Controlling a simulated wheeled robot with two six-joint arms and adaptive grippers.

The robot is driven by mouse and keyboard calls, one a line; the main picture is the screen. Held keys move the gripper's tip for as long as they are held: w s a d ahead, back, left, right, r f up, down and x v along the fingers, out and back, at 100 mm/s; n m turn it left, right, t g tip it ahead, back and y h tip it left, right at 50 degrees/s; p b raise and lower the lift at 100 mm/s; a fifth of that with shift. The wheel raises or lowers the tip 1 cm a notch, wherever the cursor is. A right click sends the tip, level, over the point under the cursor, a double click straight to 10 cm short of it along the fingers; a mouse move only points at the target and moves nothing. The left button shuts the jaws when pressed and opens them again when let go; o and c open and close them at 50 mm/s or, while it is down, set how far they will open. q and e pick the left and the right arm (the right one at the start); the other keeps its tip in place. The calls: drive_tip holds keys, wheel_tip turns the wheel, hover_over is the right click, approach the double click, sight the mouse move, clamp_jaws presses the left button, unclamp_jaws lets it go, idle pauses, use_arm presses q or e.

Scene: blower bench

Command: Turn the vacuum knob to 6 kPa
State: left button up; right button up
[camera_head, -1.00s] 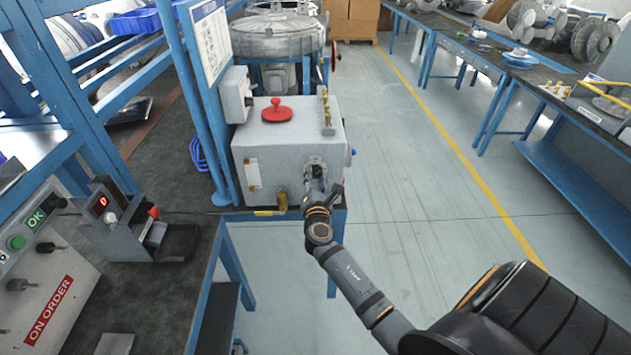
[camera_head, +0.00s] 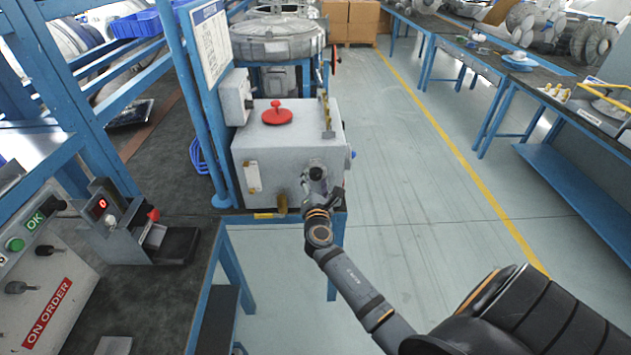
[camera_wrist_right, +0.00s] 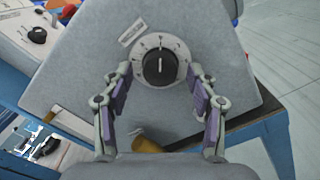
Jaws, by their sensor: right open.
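The vacuum knob (camera_wrist_right: 159,67) is a round black knob on a pale dial plate with marks around it, on the front of a grey box (camera_head: 270,160). It also shows in the head view (camera_head: 316,173) near the box's lower right. The dial numbers are too small to read. In the right wrist view my right gripper (camera_wrist_right: 160,85) is open, with one finger on each side of the dial and gaps between the fingers and the knob. In the head view the right gripper (camera_head: 318,188) is just in front of the knob and partly hides the area below it. My left gripper is not in view.
A red round handle (camera_head: 277,115) sits on top of the box. A brass fitting (camera_head: 282,204) sticks out low on its front. Blue posts (camera_head: 208,110) stand left of the box. The floor to the right is clear.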

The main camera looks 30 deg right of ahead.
drive_tip(key=v, duration=1.2)
drive_tip(key=shift+f, duration=0.1)
